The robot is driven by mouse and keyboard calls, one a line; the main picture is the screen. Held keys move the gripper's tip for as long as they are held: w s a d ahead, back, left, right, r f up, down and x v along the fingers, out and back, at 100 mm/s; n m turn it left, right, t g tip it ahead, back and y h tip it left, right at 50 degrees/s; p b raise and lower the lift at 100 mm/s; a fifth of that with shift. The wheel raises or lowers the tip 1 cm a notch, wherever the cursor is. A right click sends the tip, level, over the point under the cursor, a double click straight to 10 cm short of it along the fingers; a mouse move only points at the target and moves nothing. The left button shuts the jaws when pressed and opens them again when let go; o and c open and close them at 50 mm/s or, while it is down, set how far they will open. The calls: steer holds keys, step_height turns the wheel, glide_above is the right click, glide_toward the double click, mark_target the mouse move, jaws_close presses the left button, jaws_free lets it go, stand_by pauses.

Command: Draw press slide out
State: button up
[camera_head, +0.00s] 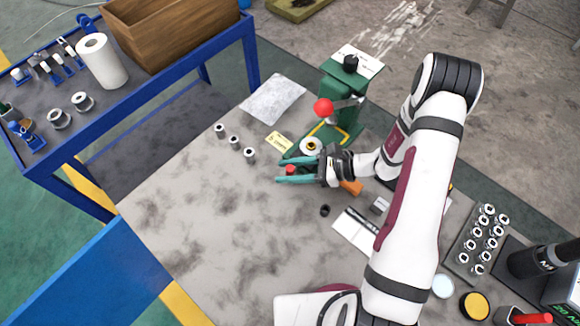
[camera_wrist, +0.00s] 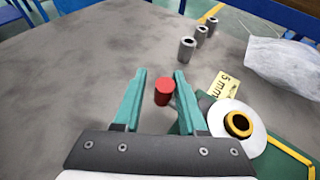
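The green press (camera_head: 340,98) stands at the back of the table, with a red ball (camera_head: 323,107) on its lever. At its foot is a white disc (camera_head: 313,141) with a yellow-rimmed dark hole; the disc also shows in the wrist view (camera_wrist: 221,118). A red cylindrical knob (camera_wrist: 163,93) stands beside the disc; its mounting is hidden. My gripper (camera_wrist: 160,75) is open, with the knob between its teal fingers and gaps on both sides. In the head view my gripper (camera_head: 280,170) is left of the wrist, low by the press.
Three grey bushings (camera_head: 234,141) stand in a row left of the press. A yellow "5 mm" card (camera_wrist: 223,85) and a crumpled pale cloth (camera_head: 272,97) lie nearby. A rack of metal parts (camera_head: 478,240) is at right. The table's left part is clear.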

steer(key=shift+w+d, duration=0.1)
stand_by(0.3)
steer(key=shift+d+r, duration=0.15)
steer(key=shift+d, duration=0.1)
steer(key=v, duration=1.5)
steer(key=shift+r, duration=0.1)
steer(key=s+a+r+n+g+h, duration=0.55)
steer(key=s+a+r+n, duration=0.35)
steer(key=r, duration=0.3)
steer(key=s+r+n+t+h, duration=0.1)
steer(key=s+n+h, duration=0.4)
steer(key=s, duration=0.5)
steer(key=shift+a+r+n+t+h, duration=0.35)
steer(key=shift+t+h, duration=0.2)
steer(key=shift+t, duration=0.3)
